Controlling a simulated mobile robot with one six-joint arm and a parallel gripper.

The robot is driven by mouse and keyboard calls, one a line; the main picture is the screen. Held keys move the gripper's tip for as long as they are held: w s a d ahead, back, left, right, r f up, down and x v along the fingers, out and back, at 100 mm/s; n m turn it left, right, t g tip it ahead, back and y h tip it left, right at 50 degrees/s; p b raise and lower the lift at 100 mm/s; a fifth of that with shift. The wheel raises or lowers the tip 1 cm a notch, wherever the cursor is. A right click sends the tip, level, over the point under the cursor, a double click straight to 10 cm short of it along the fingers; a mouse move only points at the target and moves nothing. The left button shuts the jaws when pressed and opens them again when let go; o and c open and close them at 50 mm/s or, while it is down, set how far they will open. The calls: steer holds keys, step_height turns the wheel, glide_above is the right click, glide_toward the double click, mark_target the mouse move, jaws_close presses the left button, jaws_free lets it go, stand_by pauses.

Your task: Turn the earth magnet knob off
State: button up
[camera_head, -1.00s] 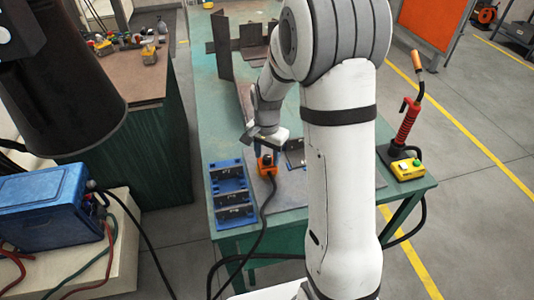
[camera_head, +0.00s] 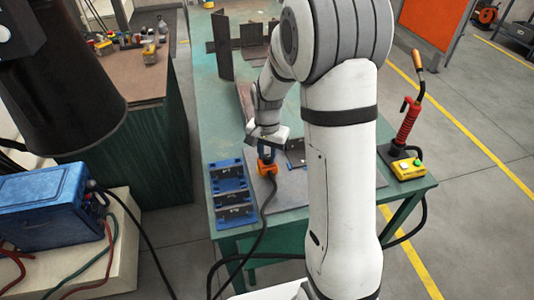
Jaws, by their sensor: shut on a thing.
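The earth magnet (camera_head: 267,168) is a small orange block with a black cable, sitting on a grey plate on the green table. My gripper (camera_head: 266,155) points down onto its top from above. The gripper is shut on the magnet's knob, which is mostly hidden between the fingers. The knob's exact angle is too small and covered to read.
A blue fixture (camera_head: 230,190) with dark slots lies just left of the magnet, and a dark bracket (camera_head: 295,152) is close on the right. Dark steel plates (camera_head: 224,60) stand farther back.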

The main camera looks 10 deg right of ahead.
steer(key=n, duration=0.4)
steer(key=shift+b, duration=0.3)
steer(key=n, duration=0.8)
steer(key=shift+b, duration=0.35)
steer(key=shift+n, duration=2.1)
steer(key=o, duration=1)
